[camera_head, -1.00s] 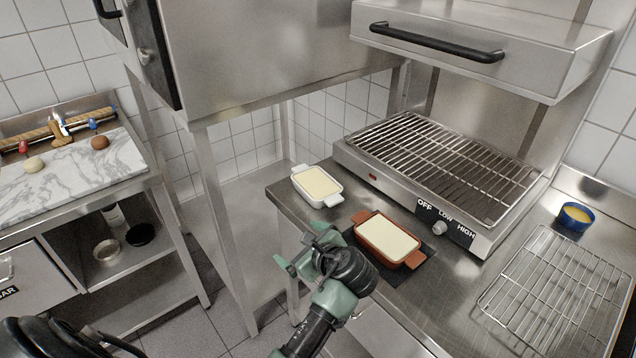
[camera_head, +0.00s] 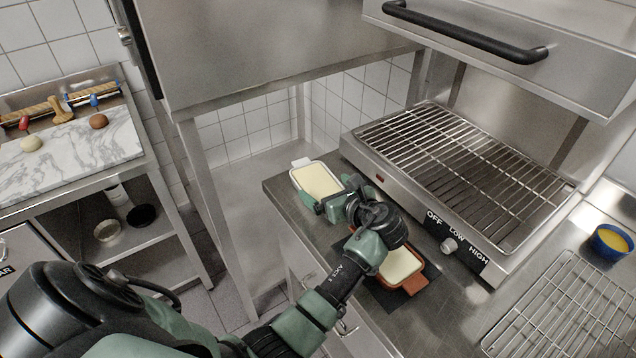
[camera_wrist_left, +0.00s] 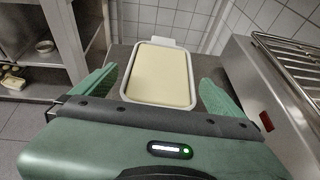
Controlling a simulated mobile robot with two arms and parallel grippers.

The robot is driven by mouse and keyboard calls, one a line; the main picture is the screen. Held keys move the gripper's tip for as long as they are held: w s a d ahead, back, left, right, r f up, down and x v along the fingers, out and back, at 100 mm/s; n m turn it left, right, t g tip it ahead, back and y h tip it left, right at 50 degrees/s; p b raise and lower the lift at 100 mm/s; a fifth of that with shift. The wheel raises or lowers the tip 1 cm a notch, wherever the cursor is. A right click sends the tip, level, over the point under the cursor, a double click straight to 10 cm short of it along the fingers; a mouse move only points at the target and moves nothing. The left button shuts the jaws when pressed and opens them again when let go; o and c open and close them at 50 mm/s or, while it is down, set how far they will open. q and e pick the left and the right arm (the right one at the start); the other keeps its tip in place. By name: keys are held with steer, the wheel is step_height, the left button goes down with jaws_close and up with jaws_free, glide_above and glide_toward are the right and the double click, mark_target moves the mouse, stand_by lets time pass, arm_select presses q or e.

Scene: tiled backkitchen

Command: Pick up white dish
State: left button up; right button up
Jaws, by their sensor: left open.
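The white dish (camera_head: 318,181) is a rectangular dish with handles and a pale cream filling. It stands on the steel counter near its left back corner. In the left wrist view the white dish (camera_wrist_left: 160,74) lies straight ahead, between the two green fingers. My left gripper (camera_head: 338,196) is open and empty at the near side of the dish, and its fingertips (camera_wrist_left: 158,88) flank the near part of it. I cannot tell whether they touch it. The dish's near handle is hidden by the gripper. My right gripper is not in view.
A brown dish (camera_head: 403,267) with cream filling sits on a dark mat (camera_head: 432,271), partly behind my left arm. A steel grill (camera_head: 455,170) stands close on the right. A wire rack (camera_head: 560,310) and a blue bowl (camera_head: 611,241) are further right. The counter's left edge is close to the white dish.

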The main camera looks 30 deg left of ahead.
mark_target(318, 182)
arm_select(q)
steer(key=p+x, duration=0.1)
steer(key=x, duration=0.4)
steer(key=shift+w+a+f, duration=0.1)
steer(key=shift+w+f, duration=0.05)
steer(key=c, duration=1.7)
steer(key=shift+c, duration=0.6)
steer(key=shift+r, duration=0.25)
